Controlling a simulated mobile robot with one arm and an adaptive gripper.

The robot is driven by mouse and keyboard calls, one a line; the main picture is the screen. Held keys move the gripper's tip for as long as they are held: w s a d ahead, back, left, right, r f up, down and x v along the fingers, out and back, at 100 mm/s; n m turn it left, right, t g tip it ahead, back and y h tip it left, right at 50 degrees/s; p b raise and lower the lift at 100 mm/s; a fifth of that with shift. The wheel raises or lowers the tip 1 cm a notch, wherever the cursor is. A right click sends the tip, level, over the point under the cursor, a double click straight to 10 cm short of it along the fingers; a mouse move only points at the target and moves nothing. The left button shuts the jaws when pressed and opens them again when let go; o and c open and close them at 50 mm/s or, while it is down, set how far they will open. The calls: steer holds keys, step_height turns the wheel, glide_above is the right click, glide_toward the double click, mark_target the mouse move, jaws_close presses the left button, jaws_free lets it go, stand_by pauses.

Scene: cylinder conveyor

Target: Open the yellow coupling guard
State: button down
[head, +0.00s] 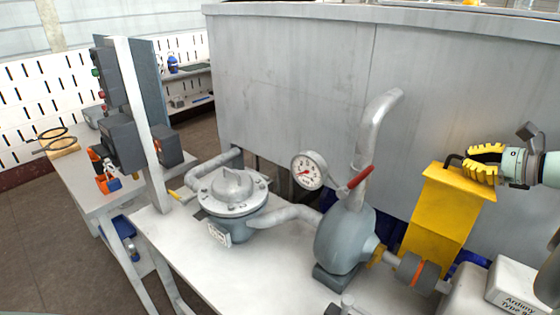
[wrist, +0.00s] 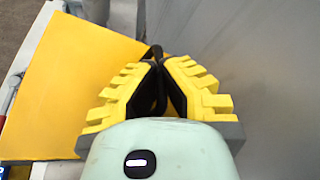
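The yellow coupling guard (head: 437,215) stands raised behind the shaft coupling (head: 416,269), which shows uncovered in the head view. A black handle (head: 453,159) sticks up at the guard's top edge. My gripper (head: 470,160) comes in from the right at that handle, its yellow ridged fingers close together. In the wrist view my gripper (wrist: 159,64) has its fingers closed in on the dark handle (wrist: 155,52), with the yellow guard (wrist: 75,75) spread out to the left. The guard's hinge is not clearly visible.
A grey pump (head: 345,240) with a red-handled valve (head: 360,178) and a pressure gauge (head: 309,170) stands left of the guard. A large grey tank wall (head: 300,80) rises close behind. The white bench (head: 190,255) has free room at its front left.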

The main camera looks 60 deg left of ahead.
steer(key=shift+s+f, duration=0.1)
steer(key=shift+f, duration=0.05)
steer(key=c, duration=1.1)
jaws_free()
steer(key=shift+o, duration=0.2)
